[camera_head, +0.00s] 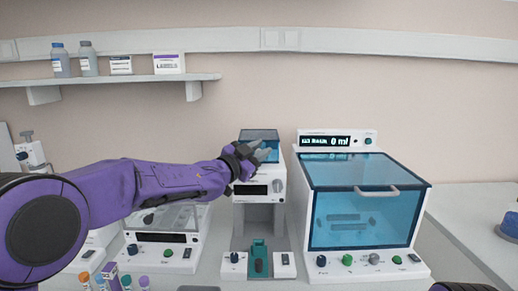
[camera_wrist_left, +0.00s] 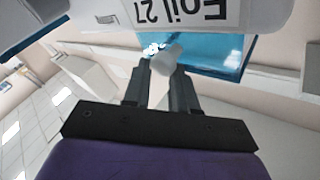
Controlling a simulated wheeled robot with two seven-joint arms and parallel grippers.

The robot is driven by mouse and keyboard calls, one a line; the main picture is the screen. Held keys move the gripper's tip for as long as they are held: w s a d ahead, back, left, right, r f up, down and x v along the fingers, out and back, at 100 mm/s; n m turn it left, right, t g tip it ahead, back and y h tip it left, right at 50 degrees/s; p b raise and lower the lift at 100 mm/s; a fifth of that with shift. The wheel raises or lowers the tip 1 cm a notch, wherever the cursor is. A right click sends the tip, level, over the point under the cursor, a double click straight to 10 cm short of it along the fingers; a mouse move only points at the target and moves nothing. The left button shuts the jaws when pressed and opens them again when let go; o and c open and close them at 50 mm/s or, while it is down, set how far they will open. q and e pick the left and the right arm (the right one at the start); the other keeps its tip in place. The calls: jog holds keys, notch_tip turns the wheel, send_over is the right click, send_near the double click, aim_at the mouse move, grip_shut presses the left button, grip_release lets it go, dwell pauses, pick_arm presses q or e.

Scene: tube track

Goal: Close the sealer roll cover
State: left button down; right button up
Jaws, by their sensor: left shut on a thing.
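The sealer (camera_head: 260,188) is the narrow white machine in the middle, with a clear blue roll cover (camera_head: 258,134) on its top. My left gripper (camera_head: 266,152) reaches in from the left and is at the front of the cover, hiding part of it. In the left wrist view the cover (camera_wrist_left: 218,52) is a blue panel behind a white label reading "Foil 27" upside down. There the left fingertips (camera_wrist_left: 160,70) are shut on a pale rounded handle (camera_wrist_left: 167,57) next to the blue panel. How far the cover is tilted is hard to tell. My right gripper is not in view.
A larger white machine (camera_head: 310,235) with a blue window and a handle stands close on the right. A low white device (camera_head: 165,238) and several capped tubes (camera_head: 127,282) are below my left arm. A shelf (camera_head: 110,80) with bottles and boxes hangs at the back left.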

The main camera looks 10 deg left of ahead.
pick_arm(q)
jog(key=shift+f, duration=0.9)
jog(key=c, duration=1.1)
grip_release()
jog(key=shift+c, duration=0.2)
jog(key=shift+o, duration=1)
jog(key=shift+s+d+r, duration=0.1)
jog(key=shift+r, duration=0.05)
jog(key=r+b+v, duration=0.1)
jog(key=b+v, duration=0.3)
jog(key=v, duration=0.6)
jog(key=shift+s, duration=0.3)
